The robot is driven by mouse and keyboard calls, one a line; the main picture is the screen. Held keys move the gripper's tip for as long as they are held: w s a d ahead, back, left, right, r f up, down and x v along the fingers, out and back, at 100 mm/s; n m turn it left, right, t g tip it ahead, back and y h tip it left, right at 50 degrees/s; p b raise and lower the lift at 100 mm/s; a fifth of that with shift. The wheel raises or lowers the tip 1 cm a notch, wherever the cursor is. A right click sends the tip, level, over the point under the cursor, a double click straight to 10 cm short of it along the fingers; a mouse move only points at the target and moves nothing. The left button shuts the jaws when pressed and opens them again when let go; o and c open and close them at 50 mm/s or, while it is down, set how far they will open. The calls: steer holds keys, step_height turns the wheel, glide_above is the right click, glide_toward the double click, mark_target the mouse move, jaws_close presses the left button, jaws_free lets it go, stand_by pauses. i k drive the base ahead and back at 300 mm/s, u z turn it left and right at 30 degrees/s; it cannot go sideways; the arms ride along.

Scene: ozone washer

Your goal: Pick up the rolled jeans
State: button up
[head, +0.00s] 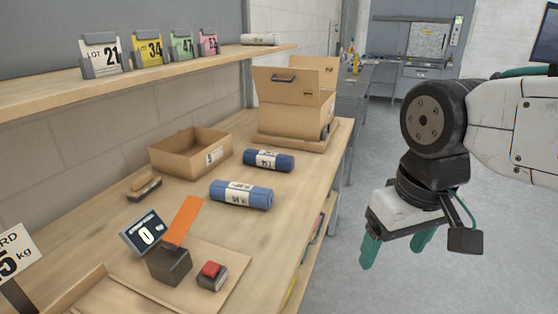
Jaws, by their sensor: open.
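Two blue rolls with white paper bands, which look like rolled jeans, lie on the wooden workbench (120,215). The nearer, lighter blue roll (262,198) lies near the bench's right edge. The farther, darker blue roll (284,163) lies behind it, beside a low open cardboard box. My gripper (396,248) has green fingers that point down. It is open and empty, over the grey floor to the right of the bench, apart from both rolls.
The open box (190,152) and a larger carton (290,110) stand toward the back. A brush (144,188), a small display (142,232) and a red-topped block (212,274) lie nearer. A shelf (150,75) with number cards overhangs the bench's left side.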

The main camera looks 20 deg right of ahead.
mark_target(264, 159)
steer(key=z, duration=0.25)
steer(key=k, duration=0.3)
steer(key=z, duration=1)
steer(key=k, duration=1.05)
steer(key=z, duration=0.7)
steer(key=i, duration=1.35)
steer(key=u, duration=0.5)
steer(key=i, duration=1.65)
steer(key=u, duration=1.8)
steer(key=i, duration=1.1)
steer(key=u, duration=1)
